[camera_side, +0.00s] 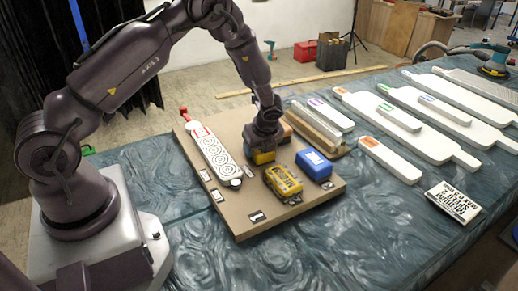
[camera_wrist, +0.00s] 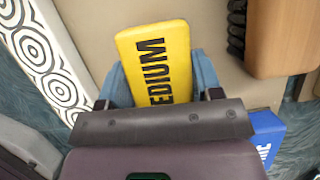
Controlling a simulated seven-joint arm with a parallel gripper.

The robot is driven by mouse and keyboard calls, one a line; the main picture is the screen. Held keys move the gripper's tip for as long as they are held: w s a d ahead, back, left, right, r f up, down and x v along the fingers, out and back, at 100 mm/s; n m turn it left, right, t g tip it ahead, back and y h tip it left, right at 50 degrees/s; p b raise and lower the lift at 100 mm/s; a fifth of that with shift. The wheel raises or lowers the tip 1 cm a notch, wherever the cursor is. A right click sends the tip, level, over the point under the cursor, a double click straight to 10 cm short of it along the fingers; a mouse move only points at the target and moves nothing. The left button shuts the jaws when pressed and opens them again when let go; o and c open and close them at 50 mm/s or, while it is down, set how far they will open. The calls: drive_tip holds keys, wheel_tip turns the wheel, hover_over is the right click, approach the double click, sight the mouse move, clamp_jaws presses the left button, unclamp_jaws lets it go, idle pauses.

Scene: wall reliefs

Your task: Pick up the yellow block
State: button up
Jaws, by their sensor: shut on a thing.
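The yellow block (camera_wrist: 160,58) with black lettering reading "EDIUM" sits between the two blue fingers of my gripper (camera_wrist: 160,82) in the wrist view. The fingers are shut on its sides. In the side view my gripper (camera_side: 263,148) points down over the brown board (camera_side: 243,212), and the block's yellow edge (camera_side: 263,158) shows just under it. I cannot tell if the block touches the board. The rest of the block is hidden by my gripper in the side view.
A yellow and black piece (camera_side: 283,183) and a blue block (camera_side: 314,164) lie right of my gripper. An orange-brown block (camera_side: 287,131) is behind it. A white patterned relief (camera_side: 213,153) lies left. Several white paddles lie farther right.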

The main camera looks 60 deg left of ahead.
drive_tip(key=shift+r, duration=0.5)
wheel_tip(320, 180, up, 3)
drive_tip(key=shift+f, duration=0.1)
drive_tip(key=s+d+r, duration=0.2)
drive_tip(key=s+r, duration=0.2)
drive_tip(key=s, duration=0.2)
drive_tip(key=s+d+r, duration=0.2)
drive_tip(key=s+r, duration=0.3)
drive_tip(key=s, duration=0.2)
drive_tip(key=shift+s+d+r, duration=0.15)
drive_tip(key=shift+d+r, duration=0.1)
drive_tip(key=shift+r, duration=0.05)
